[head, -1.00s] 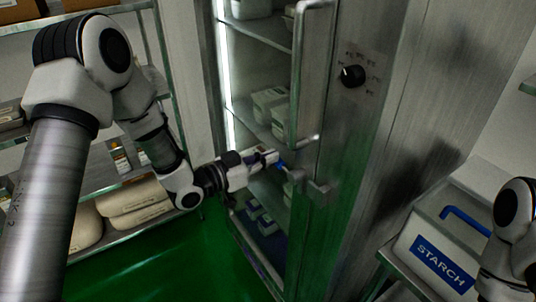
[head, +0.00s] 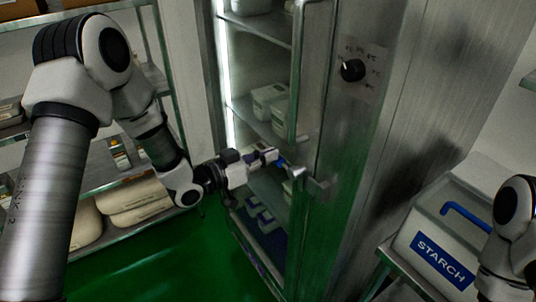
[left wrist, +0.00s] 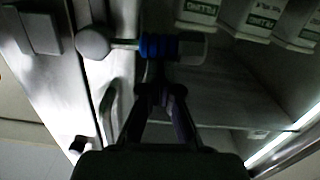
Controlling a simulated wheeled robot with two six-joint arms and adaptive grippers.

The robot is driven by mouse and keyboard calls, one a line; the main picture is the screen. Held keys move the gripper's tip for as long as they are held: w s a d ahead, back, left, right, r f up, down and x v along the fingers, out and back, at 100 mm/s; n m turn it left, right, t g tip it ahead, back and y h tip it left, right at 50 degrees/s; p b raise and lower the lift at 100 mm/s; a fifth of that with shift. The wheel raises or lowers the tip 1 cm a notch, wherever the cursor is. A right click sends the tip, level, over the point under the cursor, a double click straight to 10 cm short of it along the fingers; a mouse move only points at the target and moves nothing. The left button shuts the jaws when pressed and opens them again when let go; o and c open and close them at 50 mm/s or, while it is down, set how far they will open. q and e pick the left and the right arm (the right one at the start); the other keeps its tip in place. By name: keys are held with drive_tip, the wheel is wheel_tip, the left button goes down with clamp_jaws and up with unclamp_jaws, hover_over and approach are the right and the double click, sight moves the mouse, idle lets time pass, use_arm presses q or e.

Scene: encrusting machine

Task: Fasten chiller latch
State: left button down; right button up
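The steel chiller's latch has a short lever with a rounded knob (left wrist: 93,42) and a blue sleeve (left wrist: 158,46), seen in the left wrist view. In the head view the lever's metal end (head: 299,173) sits just left of a square metal block (head: 321,189) on the chiller front. My left gripper (head: 272,156) is at the lever's blue part. In the left wrist view its two dark fingers (left wrist: 163,90) draw together at the tips, right at the sleeve. Contact between them is unclear. My right arm shows at the lower right; its gripper is out of view.
White tubs (head: 270,98) sit on shelves inside. A STARCH bin (head: 443,260) stands at the right. The green floor (head: 165,255) is clear.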

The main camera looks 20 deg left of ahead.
use_arm(q)
drive_tip(key=s+d+f+n+b, duration=0.1)
drive_tip(key=f+n, duration=0.2)
drive_tip(key=n, duration=0.2)
drive_tip(key=d+f+n+b, duration=0.1)
drive_tip(key=f+n+b, duration=0.1)
drive_tip(key=n, duration=0.3)
drive_tip(key=s+d+f+n+h+b, duration=0.1)
drive_tip(key=f+n+b, duration=0.1)
drive_tip(key=n, duration=0.3)
drive_tip(key=shift+s+d+f, duration=0.15)
drive_tip(key=shift+s+f, duration=0.15)
drive_tip(key=shift+f, duration=0.5)
drive_tip(key=shift+d, duration=0.1)
